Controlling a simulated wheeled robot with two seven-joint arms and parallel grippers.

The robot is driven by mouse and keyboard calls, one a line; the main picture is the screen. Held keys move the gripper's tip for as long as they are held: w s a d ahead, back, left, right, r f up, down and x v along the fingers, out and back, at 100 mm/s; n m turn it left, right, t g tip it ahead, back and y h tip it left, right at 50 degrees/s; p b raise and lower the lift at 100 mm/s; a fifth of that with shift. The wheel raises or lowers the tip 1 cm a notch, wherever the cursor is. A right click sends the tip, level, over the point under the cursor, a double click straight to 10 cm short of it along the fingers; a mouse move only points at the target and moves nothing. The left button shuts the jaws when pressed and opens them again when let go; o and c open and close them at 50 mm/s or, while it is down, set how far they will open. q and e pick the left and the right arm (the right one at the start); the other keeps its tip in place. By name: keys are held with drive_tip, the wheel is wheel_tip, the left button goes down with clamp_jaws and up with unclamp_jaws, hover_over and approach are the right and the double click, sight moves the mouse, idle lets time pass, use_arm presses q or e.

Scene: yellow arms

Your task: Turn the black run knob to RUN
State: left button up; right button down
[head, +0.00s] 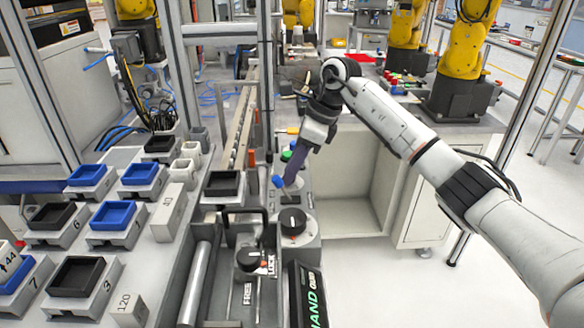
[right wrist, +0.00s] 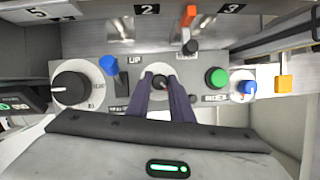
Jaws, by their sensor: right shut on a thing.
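A large round black knob with a white pointer mark (head: 293,221) sits on a pale plate at the near end of the panel. It also shows at the left of the right wrist view (right wrist: 72,88); its labels are too blurred to read surely. My right gripper (head: 287,183) points down at the panel beyond this knob, apart from it. In the right wrist view its two fingers (right wrist: 162,84) are closed around a small dark part (right wrist: 160,82) at the centre of a pale round plate. The fingers hide much of that part. My left gripper is not in view.
A blue-tipped lever (right wrist: 112,66), a green button (right wrist: 215,78), a blue selector (right wrist: 245,87) and an orange lever (right wrist: 190,42) crowd the panel around my fingers. A black LOCK/FREE knob (head: 249,259) is nearer. Numbered trays (head: 75,273) stand at the left.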

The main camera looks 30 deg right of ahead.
drive_tip(key=m+t+h+p, duration=0.1)
drive_tip(key=m, duration=0.3)
drive_tip(key=shift+r+m, duration=0.1)
drive_tip(key=shift+m, duration=0.3)
drive_tip(key=m+h, duration=0.1)
drive_tip(key=m, duration=0.1)
drive_tip(key=m+t+h, duration=0.1)
drive_tip(key=m, duration=0.1)
drive_tip(key=shift+a+m, duration=0.2)
drive_tip(key=shift+m, duration=0.1)
drive_tip(key=m+h+b, duration=0.1)
drive_tip(key=m+h, duration=0.1)
drive_tip(key=m, duration=0.4)
drive_tip(key=shift+a, duration=0.15)
drive_tip(key=shift+m+g+h, duration=0.4)
drive_tip(key=shift+m+h, duration=0.3)
drive_tip(key=shift+m, duration=0.6)
drive_tip(key=c, duration=1.6)
unclamp_jaws()
drive_tip(key=shift+o, duration=0.2)
